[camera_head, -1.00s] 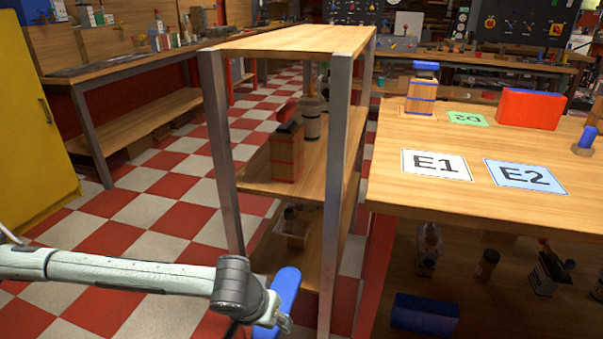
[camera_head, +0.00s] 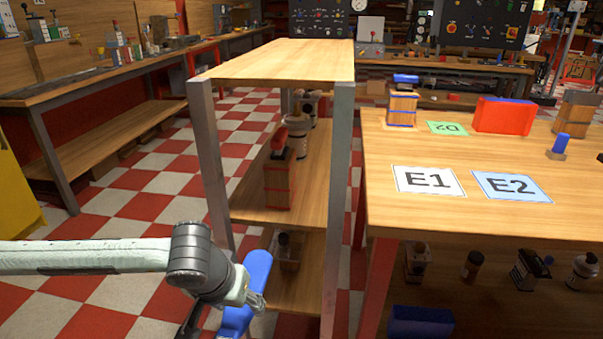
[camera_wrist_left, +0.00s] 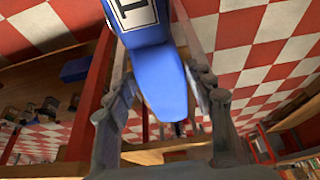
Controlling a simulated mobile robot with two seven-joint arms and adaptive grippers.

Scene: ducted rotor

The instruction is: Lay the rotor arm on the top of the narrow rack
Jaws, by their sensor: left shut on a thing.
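The rotor arm, a long blue piece (camera_head: 247,290), shows at the lower middle of the head view, tilted, its lower end cut off by the frame. In the left wrist view it is a blue bar (camera_wrist_left: 163,88) with a white, black-lettered label. My left gripper (camera_head: 252,297) is shut on it; its fingers (camera_wrist_left: 163,80) lie on both sides of the bar. The narrow rack has a bare wooden top (camera_head: 285,62) on grey metal posts. The gripper and rotor arm are in front of the rack, lower than its top. My right gripper is not in view.
A workbench (camera_head: 400,222) stands close on the rack's right, with E1 and E2 cards, a red box (camera_head: 503,115) and a wooden block (camera_head: 401,107). The rack's lower shelves hold a wooden-sided item (camera_head: 280,180) and bottles. Checkered floor is free on the left.

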